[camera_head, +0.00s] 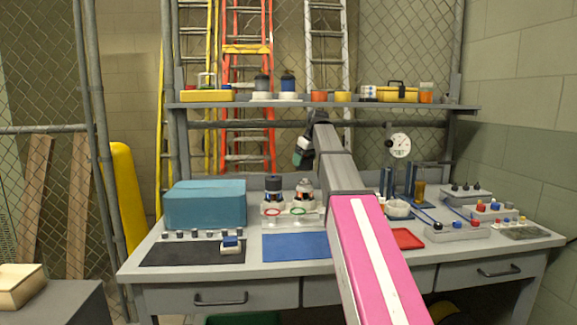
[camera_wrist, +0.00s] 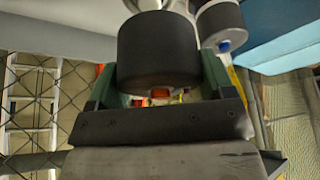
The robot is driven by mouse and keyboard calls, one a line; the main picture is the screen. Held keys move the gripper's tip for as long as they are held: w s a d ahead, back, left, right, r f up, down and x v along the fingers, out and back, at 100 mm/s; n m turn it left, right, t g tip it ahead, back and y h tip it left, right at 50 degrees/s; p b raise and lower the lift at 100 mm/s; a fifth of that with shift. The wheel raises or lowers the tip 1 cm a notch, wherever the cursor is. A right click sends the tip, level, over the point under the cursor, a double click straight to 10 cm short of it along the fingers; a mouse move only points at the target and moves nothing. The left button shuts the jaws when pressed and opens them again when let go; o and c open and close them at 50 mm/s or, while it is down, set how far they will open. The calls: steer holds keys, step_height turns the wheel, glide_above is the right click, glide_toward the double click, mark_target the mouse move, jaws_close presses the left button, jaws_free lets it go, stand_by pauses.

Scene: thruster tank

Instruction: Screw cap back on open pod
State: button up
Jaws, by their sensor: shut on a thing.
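My gripper (camera_head: 303,152) is raised above the rack (camera_head: 287,221) on the bench in the head view. In the wrist view, my gripper (camera_wrist: 158,72) is shut on a dark round cap (camera_wrist: 158,50), with a green finger at each side. In the head view, the open pod (camera_head: 304,190) stands upright at the rack's right, its pale and orange top bare, below my gripper. A pod with a dark cap (camera_head: 273,186) stands beside it on the left; its cap also shows in the wrist view (camera_wrist: 222,28). The held cap is not distinct in the head view.
A teal box (camera_head: 205,205) stands left of the rack. A blue mat (camera_head: 296,247) lies in front, a black mat (camera_head: 185,254) at left. A red tray (camera_head: 407,239) and connector blocks (camera_head: 457,232) are at right. A loaded shelf (camera_head: 325,106) runs behind.

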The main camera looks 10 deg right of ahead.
mark_target(312, 158)
steer(key=shift+w+d+f, duration=0.1)
steer(key=shift+w+d, duration=0.05)
steer(key=shift+f, duration=1.65)
steer(key=shift+f, duration=2.25)
stand_by(1.5)
steer(key=o, duration=0.9)
steer(key=shift+r, duration=0.1)
steer(key=v, duration=1)
steer(key=shift+d+r, duration=0.1)
steer(key=shift+r, duration=0.15)
